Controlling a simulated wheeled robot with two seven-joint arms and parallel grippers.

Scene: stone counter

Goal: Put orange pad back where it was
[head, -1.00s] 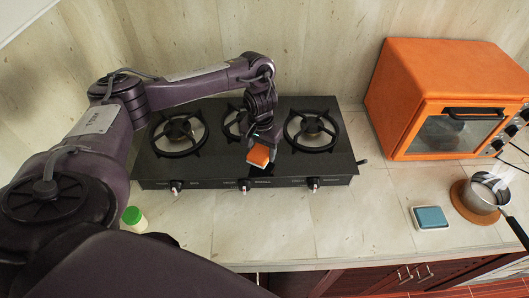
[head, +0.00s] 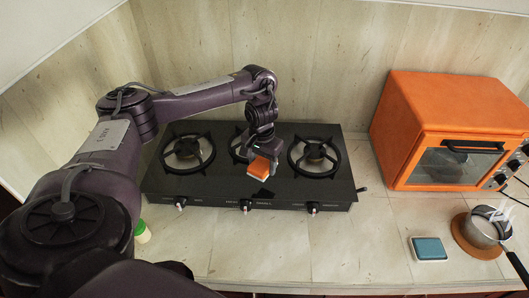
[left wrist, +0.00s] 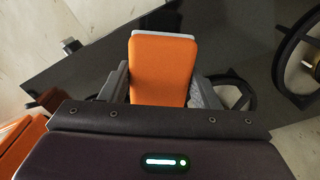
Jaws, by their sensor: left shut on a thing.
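The orange pad (head: 258,168) has an orange top and a pale edge. My left gripper (head: 262,158) is shut on it and holds it over the middle of the black gas stove (head: 280,187). In the left wrist view the pad (left wrist: 163,70) sits between the two fingers of the gripper (left wrist: 163,88), with the dark stove top behind it. A blue pad (head: 429,249) lies on the counter at the right. My right gripper is not in view.
An orange toaster oven (head: 440,110) stands right of the stove. A saucepan (head: 483,229) sits on a round brown trivet (head: 462,240) near the right edge. A green-capped bottle (head: 141,232) stands at the left. The counter (head: 340,250) in front of the stove is clear.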

